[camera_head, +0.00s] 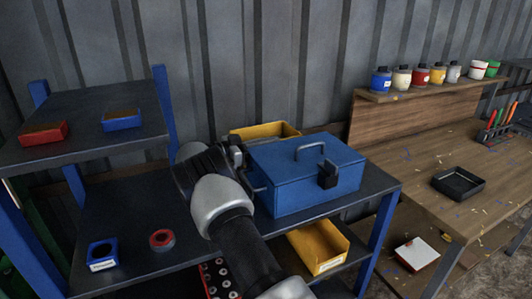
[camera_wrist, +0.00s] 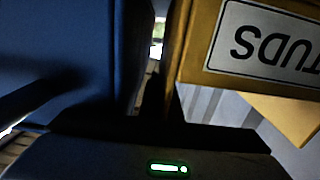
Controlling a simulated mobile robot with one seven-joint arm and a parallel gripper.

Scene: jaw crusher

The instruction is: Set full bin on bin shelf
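A yellow bin (camera_head: 265,131) shows behind the blue toolbox, partly hidden by it. In the wrist view a yellow bin (camera_wrist: 195,45) with an upside-down white label ending in "UDS" fills the upper right, close to the camera. My gripper (camera_head: 236,152) is beside the toolbox's left rear corner, near the yellow bin's left end. Its fingers are hidden or too dark to tell open from shut, or whether they touch the bin. The raised shelf (camera_head: 75,148) at the left holds a red bin (camera_head: 43,134) and a blue bin (camera_head: 122,121).
The blue toolbox (camera_head: 305,178) stands close to my gripper. A blue bin (camera_head: 102,254) and a red ring (camera_head: 162,239) lie on the main shelf. Another yellow bin (camera_head: 318,248) sits on the lower shelf. A wooden bench (camera_head: 415,175) stands right. The raised shelf's front is clear.

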